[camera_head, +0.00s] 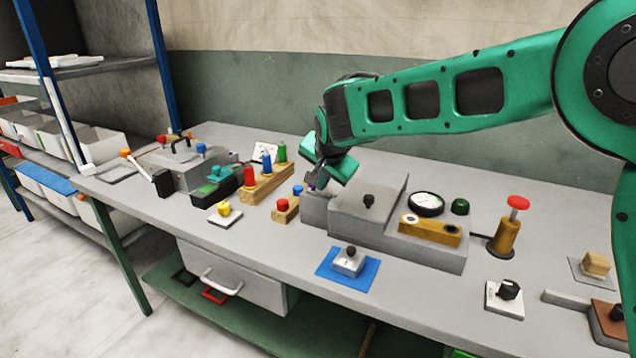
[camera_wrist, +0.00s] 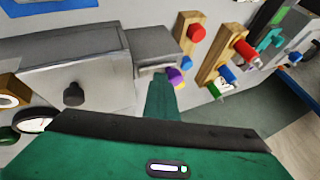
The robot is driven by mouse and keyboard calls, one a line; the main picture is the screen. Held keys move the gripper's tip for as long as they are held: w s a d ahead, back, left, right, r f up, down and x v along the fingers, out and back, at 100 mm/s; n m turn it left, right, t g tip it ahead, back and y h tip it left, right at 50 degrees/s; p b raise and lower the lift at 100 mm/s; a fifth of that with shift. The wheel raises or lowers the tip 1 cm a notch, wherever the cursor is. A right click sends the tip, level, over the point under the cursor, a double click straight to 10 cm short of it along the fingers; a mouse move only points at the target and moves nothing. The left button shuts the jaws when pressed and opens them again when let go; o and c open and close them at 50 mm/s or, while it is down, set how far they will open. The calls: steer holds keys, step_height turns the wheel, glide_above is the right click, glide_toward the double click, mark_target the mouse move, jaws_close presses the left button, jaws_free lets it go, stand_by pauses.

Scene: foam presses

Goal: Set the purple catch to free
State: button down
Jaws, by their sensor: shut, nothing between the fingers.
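The purple catch (camera_wrist: 175,76) shows in the wrist view as a small purple piece at the end of a low grey block (camera_wrist: 155,45). A small yellow part sits just below the purple piece. My gripper (camera_wrist: 163,82) is shut and empty, its green fingers right beside the catch. I cannot tell whether they touch it. In the head view my gripper (camera_head: 318,184) points down over the low grey block left of the big grey box (camera_head: 368,205), and it mostly hides the catch. The catch's setting cannot be read.
A wooden block with a red peg (camera_head: 285,209) stands left of the low block. A gauge (camera_head: 426,203) and a brass block (camera_head: 430,230) sit to the right on the grey housing. A blue mat with a knob (camera_head: 347,262) lies in front.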

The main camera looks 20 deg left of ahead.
mark_target(329, 194)
steer(key=shift+a+r, duration=0.1)
steer(key=shift+a, duration=0.1)
steer(key=d, duration=0.1)
steer(key=s+d, duration=0.1)
steer(key=d, duration=0.1)
steer(key=shift+s+d, duration=0.2)
steer(key=shift+s, duration=0.05)
steer(key=d+v, duration=0.1)
steer(key=v, duration=0.8)
steer(key=d+h, duration=0.3)
steer(key=d, duration=1.8)
steer(key=s+d+f+m+g+h, duration=0.1)
steer(key=s+d+f, duration=0.15)
steer(key=d, duration=0.75)
steer(key=s+d+f+m+g+h, duration=0.15)
steer(key=s+d, duration=0.25)
steer(key=d, duration=0.6)
steer(key=s+d+f+g, duration=0.2)
steer(key=s+d+f, duration=0.1)
steer(key=s+d, duration=0.85)
steer(key=s+d+f+g+y, duration=0.1)
steer(key=s+f, duration=0.1)
steer(key=s, duration=0.6)
steer(key=s+d+f+g+y, duration=0.1)
steer(key=s+d+f, duration=0.1)
steer(key=s, duration=0.6)
steer(key=shift+d+f, duration=0.15)
steer(key=shift+f, duration=0.1)
